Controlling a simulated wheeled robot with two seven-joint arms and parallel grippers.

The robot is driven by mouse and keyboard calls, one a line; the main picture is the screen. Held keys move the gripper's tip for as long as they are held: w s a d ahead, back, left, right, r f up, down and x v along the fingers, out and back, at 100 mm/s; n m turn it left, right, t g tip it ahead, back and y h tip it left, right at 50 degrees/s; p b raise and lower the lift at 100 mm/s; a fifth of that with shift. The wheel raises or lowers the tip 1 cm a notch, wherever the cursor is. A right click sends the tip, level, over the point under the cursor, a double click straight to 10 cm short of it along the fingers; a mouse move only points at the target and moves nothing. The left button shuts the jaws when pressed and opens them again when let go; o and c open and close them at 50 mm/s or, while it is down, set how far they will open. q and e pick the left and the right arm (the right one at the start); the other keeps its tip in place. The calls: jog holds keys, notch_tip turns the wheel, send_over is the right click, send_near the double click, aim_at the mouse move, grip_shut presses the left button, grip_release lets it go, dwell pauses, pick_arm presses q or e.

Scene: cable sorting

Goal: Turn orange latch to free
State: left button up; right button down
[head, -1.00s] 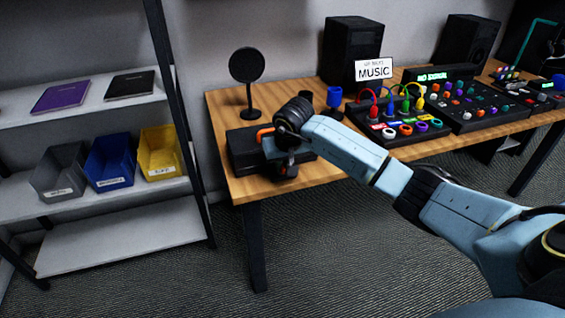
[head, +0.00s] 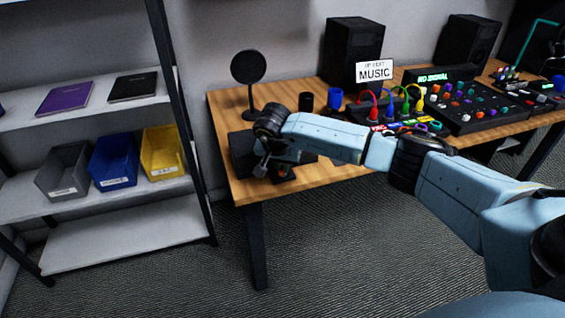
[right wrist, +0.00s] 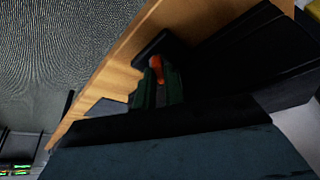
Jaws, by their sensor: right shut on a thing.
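The orange latch (right wrist: 157,68) shows as a small orange piece between the fingers of my right gripper (right wrist: 156,84) in the right wrist view. The fingers are shut on it, and their dark pads hide part of it. In the head view my right gripper (head: 272,168) is low at the front of a black box (head: 242,150) on the left end of the table. A small orange-red spot (head: 281,171) shows beside the fingers there. My wrist covers much of the box, so the latch's exact angle cannot be told. My left gripper is not in view.
A round black disc on a stand (head: 248,68) is behind the box. A black cup (head: 306,101) and a blue cup (head: 335,97) stand to its right. A panel with coloured cables (head: 390,112) lies farther right. A shelf with bins (head: 114,160) stands left.

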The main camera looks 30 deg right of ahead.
jog(key=m+g, duration=0.1)
jog(key=m, duration=0.2)
jog(key=shift+w+r+m+h, duration=0.1)
jog(key=shift+w+m+h, duration=0.05)
jog(key=shift+m+h, duration=0.2)
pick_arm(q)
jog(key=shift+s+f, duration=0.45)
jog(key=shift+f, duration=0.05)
pick_arm(e)
jog(key=shift+w+a+m+g+h, duration=0.1)
jog(key=shift+m+g+h, duration=0.15)
jog(key=shift+m+g, duration=0.85)
jog(key=shift+m+t, duration=0.3)
jog(key=shift+m, duration=0.25)
jog(key=c, duration=1.5)
grip_release()
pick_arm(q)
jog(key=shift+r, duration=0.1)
pick_arm(e)
jog(key=shift+n, duration=0.3)
